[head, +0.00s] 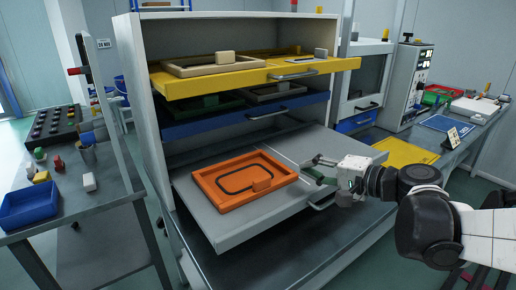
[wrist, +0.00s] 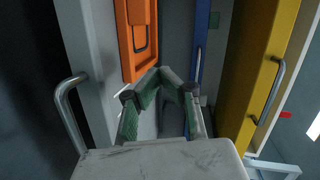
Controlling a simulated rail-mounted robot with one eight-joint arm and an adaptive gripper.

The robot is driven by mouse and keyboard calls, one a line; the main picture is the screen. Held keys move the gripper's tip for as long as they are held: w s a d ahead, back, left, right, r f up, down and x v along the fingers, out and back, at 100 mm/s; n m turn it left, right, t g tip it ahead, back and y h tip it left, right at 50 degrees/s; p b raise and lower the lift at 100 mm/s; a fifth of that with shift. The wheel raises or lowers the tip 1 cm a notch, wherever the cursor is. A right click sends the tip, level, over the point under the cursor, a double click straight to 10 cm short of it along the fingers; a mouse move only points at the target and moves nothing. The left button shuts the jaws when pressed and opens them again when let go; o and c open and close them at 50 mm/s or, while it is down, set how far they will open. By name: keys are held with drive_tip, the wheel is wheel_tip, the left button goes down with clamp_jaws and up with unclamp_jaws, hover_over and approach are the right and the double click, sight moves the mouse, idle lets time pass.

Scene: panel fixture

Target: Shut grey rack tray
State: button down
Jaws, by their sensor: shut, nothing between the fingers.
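The grey rack tray (head: 235,222) is the lowest tray and is pulled well out of the rack. An orange frame (head: 207,188) lies on it, and this frame also shows in the wrist view (wrist: 127,62). The grey tray's bar handle (head: 323,203) is on its front edge, and it shows at the left of the wrist view (wrist: 68,112). My gripper (head: 308,168) is shut and empty. It appears over the right part of the grey tray, behind the handle and right of the orange frame. Its green-padded fingers (wrist: 159,74) fill the middle of the wrist view.
A yellow tray (head: 230,83) above is also pulled out. A blue tray (head: 225,122) between them sits further in. A side table with a blue bin (head: 28,205) stands at left. A bench with a yellow mat (head: 405,152) is at right.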

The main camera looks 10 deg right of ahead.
drive_tip(key=s+d+f+m+t+h+b, duration=0.15)
drive_tip(key=s+d+f, duration=0.25)
drive_tip(key=d, duration=1)
drive_tip(key=s+d+f+m+t, duration=0.2)
drive_tip(key=s+d+f+t, duration=0.15)
drive_tip(key=d, duration=1.05)
drive_tip(key=w+a+g+b, duration=0.1)
drive_tip(key=w+a, duration=0.5)
drive_tip(key=w, duration=0.6)
drive_tip(key=shift+w+f+b, duration=0.3)
drive_tip(key=shift+f+b, duration=0.15)
drive_tip(key=shift+b, duration=0.2)
